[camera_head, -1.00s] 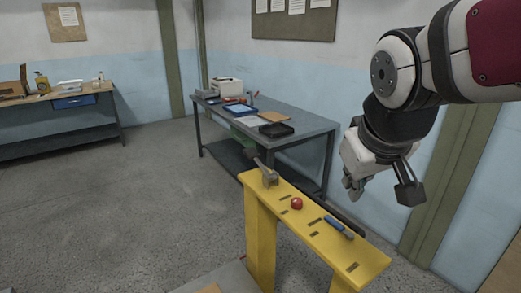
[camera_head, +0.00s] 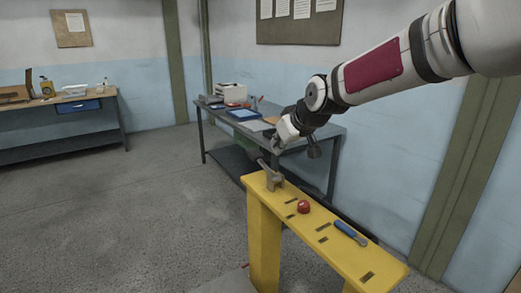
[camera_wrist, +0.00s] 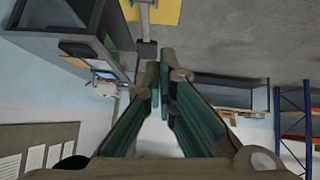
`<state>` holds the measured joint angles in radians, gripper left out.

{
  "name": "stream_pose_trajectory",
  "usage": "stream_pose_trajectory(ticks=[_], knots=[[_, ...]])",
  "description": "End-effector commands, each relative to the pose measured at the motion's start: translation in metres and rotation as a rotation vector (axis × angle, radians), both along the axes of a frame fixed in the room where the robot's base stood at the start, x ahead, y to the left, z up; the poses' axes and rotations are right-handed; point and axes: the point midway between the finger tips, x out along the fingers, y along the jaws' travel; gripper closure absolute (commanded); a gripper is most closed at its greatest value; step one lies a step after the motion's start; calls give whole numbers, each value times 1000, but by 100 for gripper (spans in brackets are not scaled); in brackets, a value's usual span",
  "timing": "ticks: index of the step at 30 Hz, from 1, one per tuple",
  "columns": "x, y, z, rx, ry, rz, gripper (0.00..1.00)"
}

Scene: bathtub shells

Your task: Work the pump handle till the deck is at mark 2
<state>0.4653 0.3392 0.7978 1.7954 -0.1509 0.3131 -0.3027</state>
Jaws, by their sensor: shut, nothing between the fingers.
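A grey metal lever (camera_head: 271,177), which looks like the pump handle, stands at the far end of a yellow bench-like stand (camera_head: 335,260). It tilts up to the left. My gripper (camera_head: 277,145) is above and just beyond the lever, in front of the grey table; it is shut and empty. In the wrist view my gripper (camera_wrist: 161,60) has its green-sided fingers together, and the grey lever (camera_wrist: 146,25) shows just beyond their tips. I cannot tell whether they touch. I cannot make out the deck or its marks.
A red knob or ball (camera_head: 304,206) and a blue-handled tool (camera_head: 350,232) are on the yellow stand's slotted top. A grey table (camera_head: 318,139) with trays and a box stands behind. Another workbench (camera_head: 30,102) is at the left wall. The floor at left is clear.

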Motion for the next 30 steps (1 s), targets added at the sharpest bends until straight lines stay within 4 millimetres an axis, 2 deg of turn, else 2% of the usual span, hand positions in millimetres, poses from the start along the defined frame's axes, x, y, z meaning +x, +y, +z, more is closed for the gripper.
stream_pose_trajectory(ticks=[1,6,12,18,30], knots=[[15,2,-5,33,-14,7,100],[55,8,-3,130,-77,24,100],[85,6,3,211,-135,25,100],[95,4,7,239,-157,23,100],[97,5,6,239,-157,22,100]])
